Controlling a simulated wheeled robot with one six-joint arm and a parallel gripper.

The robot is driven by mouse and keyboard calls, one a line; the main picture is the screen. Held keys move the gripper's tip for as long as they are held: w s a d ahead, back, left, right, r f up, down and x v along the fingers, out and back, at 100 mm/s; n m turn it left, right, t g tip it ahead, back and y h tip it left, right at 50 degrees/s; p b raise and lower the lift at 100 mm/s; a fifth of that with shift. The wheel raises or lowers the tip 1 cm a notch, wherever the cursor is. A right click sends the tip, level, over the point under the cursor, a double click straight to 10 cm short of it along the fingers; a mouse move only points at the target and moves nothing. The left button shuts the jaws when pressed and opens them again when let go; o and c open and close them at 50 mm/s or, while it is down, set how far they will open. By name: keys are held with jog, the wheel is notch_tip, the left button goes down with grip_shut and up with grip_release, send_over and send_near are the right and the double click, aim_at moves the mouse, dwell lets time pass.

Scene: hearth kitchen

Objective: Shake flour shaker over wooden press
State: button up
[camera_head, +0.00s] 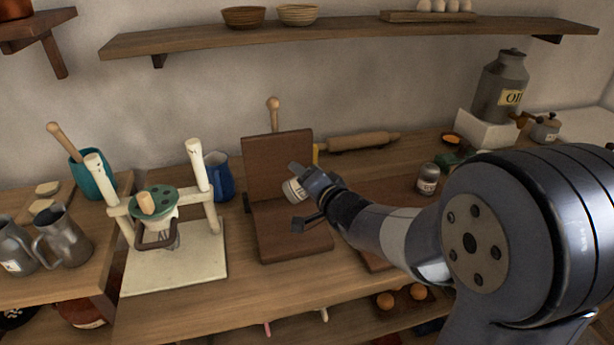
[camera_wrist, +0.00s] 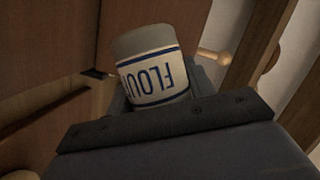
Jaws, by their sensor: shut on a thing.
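The wooden press is two dark brown boards, one lying flat (camera_head: 290,238) and one standing upright behind it, with a round-knobbed handle above. My gripper (camera_head: 303,193) is shut on the flour shaker (camera_head: 291,190), a white can with a grey end. It holds the shaker tilted above the flat board, in front of the upright one. In the wrist view the shaker (camera_wrist: 155,75) shows its blue FLOUR lettering upside down. My gripper hides part of the shaker. I cannot see any flour falling.
A white-framed stand with a green disc (camera_head: 155,200) stands left of the press, with a blue jug (camera_head: 219,178) behind. A rolling pin (camera_head: 362,141) lies at the back right. A lidded jar (camera_head: 428,180) stands right. A shelf (camera_head: 340,37) runs above.

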jog(key=f+m+b, duration=0.1)
jog(key=a+f+m+y+b, duration=0.1)
jog(key=m+b, duration=0.1)
jog(key=f+m+t+b, duration=0.1)
jog(key=shift+s+a+m+y+b, duration=0.15)
jog(key=shift+a+m+y+b, duration=0.15)
jog(key=shift+a+y+b, duration=0.1)
jog(key=m+b, duration=0.1)
jog(key=m, duration=0.1)
jog(key=m+t+b, duration=0.1)
jog(key=m, duration=0.1)
jog(key=m+t+b, duration=0.1)
jog(key=shift+s+a+m+y, duration=0.1)
jog(key=shift+a+m+y, duration=0.2)
jog(key=shift+a+m, duration=0.1)
jog(key=shift+a+r+m+t+b, duration=0.15)
jog(key=shift+m+t+b, duration=0.35)
jog(key=shift+m+b, duration=0.4)
jog(key=shift+r+m, duration=0.2)
jog(key=shift+m, duration=0.3)
